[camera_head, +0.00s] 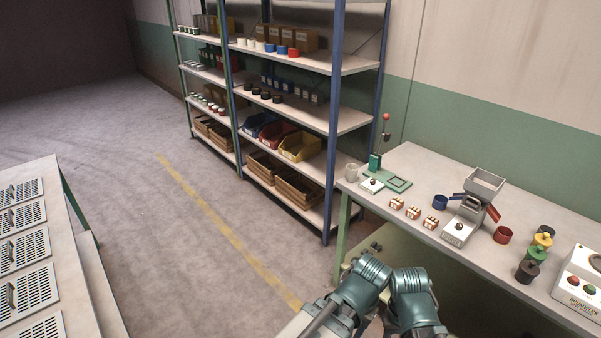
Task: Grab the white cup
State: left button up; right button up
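Small white cups (241,42) also stand in a row with blue and red ones on an upper shelf of the rack. I cannot tell from the picture which white one the task names. Teal links of my two arms show at the bottom, in front of the bench. Neither gripper's fingers can be made out, and nothing of mine touches a cup.
On the bench are a hopper (486,183), a blue cup (440,202), a red cup (502,235), small labelled blocks (413,212) and a button box (580,285). A shelf rack (333,130) stands left of the bench. The floor (150,220) between the perforated-panel table (60,250) and rack is clear.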

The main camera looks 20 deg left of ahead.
aim_at(351, 175)
jog(key=u, duration=0.35)
jog(key=i+j, duration=0.2)
jog(key=i, duration=0.25)
jog(key=i+j, duration=0.2)
jog(key=i, duration=0.25)
jog(key=i+j+z, duration=0.1)
jog(key=i+j, duration=0.15)
jog(key=i, duration=0.2)
jog(key=i+j, duration=0.25)
jog(key=i, duration=0.2)
jog(key=i+j, duration=0.2)
jog(key=i, duration=0.2)
